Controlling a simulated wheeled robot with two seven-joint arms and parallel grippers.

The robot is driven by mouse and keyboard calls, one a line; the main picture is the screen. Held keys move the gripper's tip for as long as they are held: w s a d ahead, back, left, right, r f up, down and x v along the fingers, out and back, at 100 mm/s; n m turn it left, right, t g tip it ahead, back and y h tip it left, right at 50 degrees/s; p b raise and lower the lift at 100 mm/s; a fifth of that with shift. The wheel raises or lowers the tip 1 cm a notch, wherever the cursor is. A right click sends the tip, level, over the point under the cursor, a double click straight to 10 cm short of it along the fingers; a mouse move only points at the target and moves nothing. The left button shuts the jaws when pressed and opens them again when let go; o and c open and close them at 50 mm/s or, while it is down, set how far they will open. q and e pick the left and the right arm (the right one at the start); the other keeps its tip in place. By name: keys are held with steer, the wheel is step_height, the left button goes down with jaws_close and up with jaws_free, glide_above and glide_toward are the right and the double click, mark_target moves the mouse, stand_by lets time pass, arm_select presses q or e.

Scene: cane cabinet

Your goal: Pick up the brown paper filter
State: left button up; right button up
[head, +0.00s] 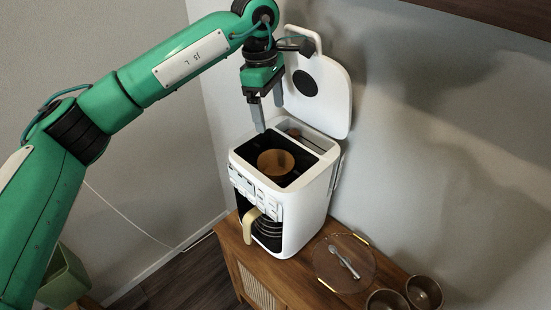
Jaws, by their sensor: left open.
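The brown paper filter (276,162) sits inside the open top of the white coffee maker (308,197). The coffee maker's lid (319,92) stands raised at the back. My left gripper (269,117) is open and empty, pointing down above the back left of the coffee maker's opening. Its fingertips are above and to the left of the filter, apart from it. The filter's lower part is hidden inside the dark chamber. My right gripper is not in view.
The coffee maker stands on a wooden cane cabinet (236,256). A round glass tray (326,269) with a spoon (343,262) lies to its right. Two brown cups (424,291) (387,301) stand at the lower right. A wall rises close behind.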

arm_select(q)
steer(key=p, duration=0.4)
glide_above(275, 155)
steer(key=s, duration=0.4)
step_height(275, 155, down, 8)
step_height(275, 155, down, 4)
steer(key=shift+a+f+p, duration=0.1)
steer(key=shift+p, duration=1)
steer(key=shift+f, duration=0.35)
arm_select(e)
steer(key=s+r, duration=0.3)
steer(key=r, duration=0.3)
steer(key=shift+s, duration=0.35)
arm_select(q)
steer(key=c, duration=0.9)
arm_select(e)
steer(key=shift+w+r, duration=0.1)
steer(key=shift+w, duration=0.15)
arm_select(q)
steer(key=shift+c, duration=0.2)
